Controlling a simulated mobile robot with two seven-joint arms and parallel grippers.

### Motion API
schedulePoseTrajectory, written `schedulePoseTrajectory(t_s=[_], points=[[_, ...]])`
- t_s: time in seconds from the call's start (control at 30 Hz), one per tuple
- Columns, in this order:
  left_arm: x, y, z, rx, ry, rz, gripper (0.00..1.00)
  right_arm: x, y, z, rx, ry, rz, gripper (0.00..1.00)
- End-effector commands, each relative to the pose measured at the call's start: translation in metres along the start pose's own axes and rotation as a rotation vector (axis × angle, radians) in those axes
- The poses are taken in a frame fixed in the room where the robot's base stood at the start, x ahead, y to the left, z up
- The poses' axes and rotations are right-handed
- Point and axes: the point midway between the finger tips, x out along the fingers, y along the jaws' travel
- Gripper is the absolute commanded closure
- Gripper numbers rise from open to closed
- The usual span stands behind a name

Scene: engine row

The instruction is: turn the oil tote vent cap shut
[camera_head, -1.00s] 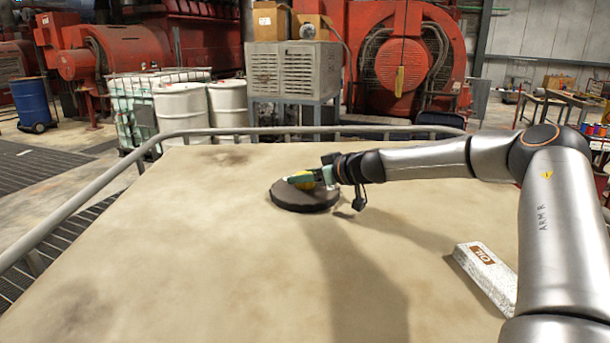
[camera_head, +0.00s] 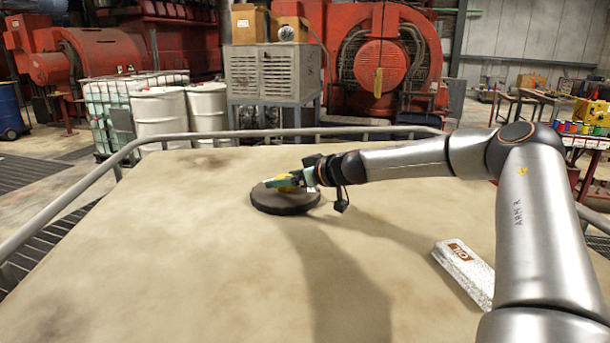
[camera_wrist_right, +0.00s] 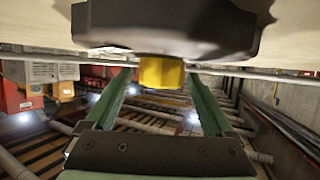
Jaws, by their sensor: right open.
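A dark round cap (camera_head: 285,201) lies on the wide tan top surface (camera_head: 200,260). A small yellow knob (camera_head: 285,185) stands on the cap and is partly hidden by my right gripper (camera_head: 277,183). In the right wrist view, the yellow knob (camera_wrist_right: 161,72) lies between the tips of the two green fingers. The right gripper (camera_wrist_right: 161,77) is open, with a narrow gap showing on each side of the knob. My left gripper is not in view.
A grey rail (camera_head: 95,206) runs along the left and far edges of the top. A white block labelled OIL (camera_head: 466,272) lies at the right, beside my arm. White drums (camera_head: 158,112) and a grey cabinet (camera_head: 272,75) stand beyond the rail. The left and front of the top are clear.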

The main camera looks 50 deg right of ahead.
Motion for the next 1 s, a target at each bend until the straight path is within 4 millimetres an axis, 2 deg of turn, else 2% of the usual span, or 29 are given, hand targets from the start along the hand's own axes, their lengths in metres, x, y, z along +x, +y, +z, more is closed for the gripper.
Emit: schedulePoseTrajectory(t_s=[0.47, 1.0], points=[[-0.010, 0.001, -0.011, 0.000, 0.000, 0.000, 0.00, -0.047, -0.001, -0.003, 0.002, 0.005, -0.002, 0.12], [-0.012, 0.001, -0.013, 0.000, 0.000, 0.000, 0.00, -0.100, -0.001, -0.002, -0.002, 0.004, 0.000, 0.12]])
